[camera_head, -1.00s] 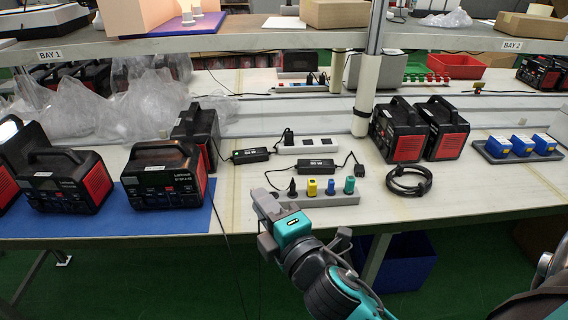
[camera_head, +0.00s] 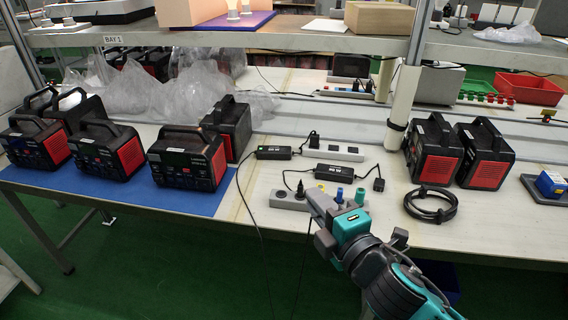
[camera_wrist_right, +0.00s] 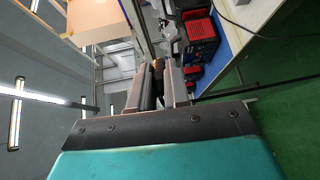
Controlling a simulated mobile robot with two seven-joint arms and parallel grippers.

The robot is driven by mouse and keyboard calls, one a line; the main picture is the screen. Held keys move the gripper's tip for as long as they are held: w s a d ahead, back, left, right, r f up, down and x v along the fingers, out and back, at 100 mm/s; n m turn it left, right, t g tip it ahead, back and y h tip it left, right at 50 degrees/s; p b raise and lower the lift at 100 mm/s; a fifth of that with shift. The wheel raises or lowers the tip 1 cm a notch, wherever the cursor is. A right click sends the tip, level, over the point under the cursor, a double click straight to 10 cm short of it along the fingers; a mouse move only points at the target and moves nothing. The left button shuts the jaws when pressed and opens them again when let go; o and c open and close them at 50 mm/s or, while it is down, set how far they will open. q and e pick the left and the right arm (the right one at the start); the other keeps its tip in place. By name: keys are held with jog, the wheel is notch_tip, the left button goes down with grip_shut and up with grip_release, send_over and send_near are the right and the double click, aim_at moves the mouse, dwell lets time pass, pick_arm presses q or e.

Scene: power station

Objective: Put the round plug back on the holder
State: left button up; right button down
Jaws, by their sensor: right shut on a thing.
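My right gripper (camera_head: 318,202) is over the front edge of the bench, in front of the grey plug holder strip (camera_head: 283,202). A black plug (camera_head: 300,189), a blue plug (camera_head: 339,195) and a teal plug (camera_head: 361,196) stand along the strip. The fingers hide the strip's middle and most of a yellow plug. In the right wrist view the fingers (camera_wrist_right: 160,88) are closed on a small dark object (camera_wrist_right: 158,72). Its shape is mostly hidden, so I cannot tell whether it is the round plug. My left gripper is out of view.
Behind the strip lie black adapters (camera_head: 335,172) and a white power strip (camera_head: 341,152). A coiled black cable (camera_head: 430,205) lies to the right. Black-and-red power stations (camera_head: 188,158) stand on a blue mat (camera_head: 150,196) at left, others (camera_head: 483,153) at right. A shelf (camera_head: 300,38) hangs above.

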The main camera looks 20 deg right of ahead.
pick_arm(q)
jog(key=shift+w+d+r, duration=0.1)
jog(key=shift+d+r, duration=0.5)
pick_arm(e)
jog(key=shift+s+d+r+n+g+y, duration=0.2)
jog(key=shift+d+r+n+g+y, duration=0.2)
jog(key=shift+d+n+g+y, duration=0.7)
jog(key=shift+s+d+r+n+g+y, duration=0.2)
jog(key=shift+d+r+n+g+y, duration=0.2)
jog(key=shift+n+g+y, duration=1.2)
jog(key=shift+s+d+r+n+g+y, duration=0.2)
jog(key=shift+d+r+n+g+y, duration=0.15)
jog(key=shift+d+n+g+y, duration=0.75)
jog(key=shift+a+n+g+y, duration=0.2)
jog(key=shift+n+g+y, duration=0.3)
jog(key=shift+n, duration=0.1)
